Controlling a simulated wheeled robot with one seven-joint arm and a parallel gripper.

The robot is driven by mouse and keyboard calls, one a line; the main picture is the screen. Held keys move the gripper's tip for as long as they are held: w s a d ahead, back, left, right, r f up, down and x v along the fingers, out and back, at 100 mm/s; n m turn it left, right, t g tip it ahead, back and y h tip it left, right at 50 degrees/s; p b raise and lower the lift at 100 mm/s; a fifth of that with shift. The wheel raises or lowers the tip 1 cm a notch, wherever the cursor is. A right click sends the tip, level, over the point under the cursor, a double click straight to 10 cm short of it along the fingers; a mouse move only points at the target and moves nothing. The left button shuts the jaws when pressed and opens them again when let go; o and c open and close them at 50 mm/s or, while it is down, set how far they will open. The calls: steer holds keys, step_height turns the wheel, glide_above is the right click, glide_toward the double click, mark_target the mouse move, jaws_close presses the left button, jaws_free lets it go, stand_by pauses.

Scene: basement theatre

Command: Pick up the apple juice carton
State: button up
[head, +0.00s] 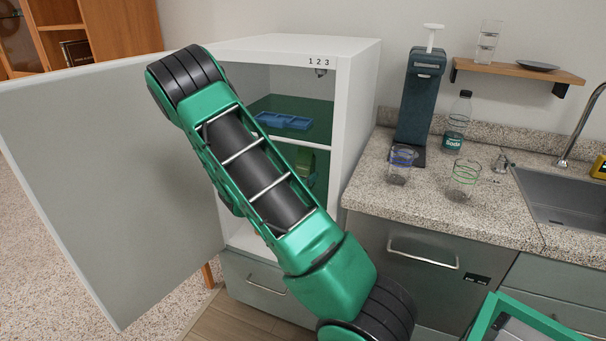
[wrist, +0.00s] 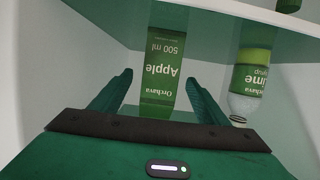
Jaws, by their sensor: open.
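My gripper (wrist: 158,75) is open, with one finger on each side of the carton in the wrist view. The carton shows between and beyond the fingertips; I cannot tell whether they touch it. In the head view my arm hides the gripper and much of the cabinet's inside. A green item (head: 306,165) shows there below the shelf, but I cannot tell which.
A lime syrup bottle (wrist: 249,85) stands close to the right finger in the wrist view. The cabinet door (head: 95,180) is swung open to the left. A blue tray (head: 285,121) lies on the upper shelf. Glasses (head: 465,178) and a soda bottle (head: 457,122) stand on the counter.

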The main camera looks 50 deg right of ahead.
mark_target(305, 171)
steer(key=shift+f+x, duration=0.1)
steer(key=shift+x, duration=1.2)
steer(key=shift+f+x, duration=0.15)
steer(key=shift+x, duration=1.2)
steer(key=shift+a, duration=0.1)
steer(key=c, duration=1.5)
steer(key=shift+r, duration=0.1)
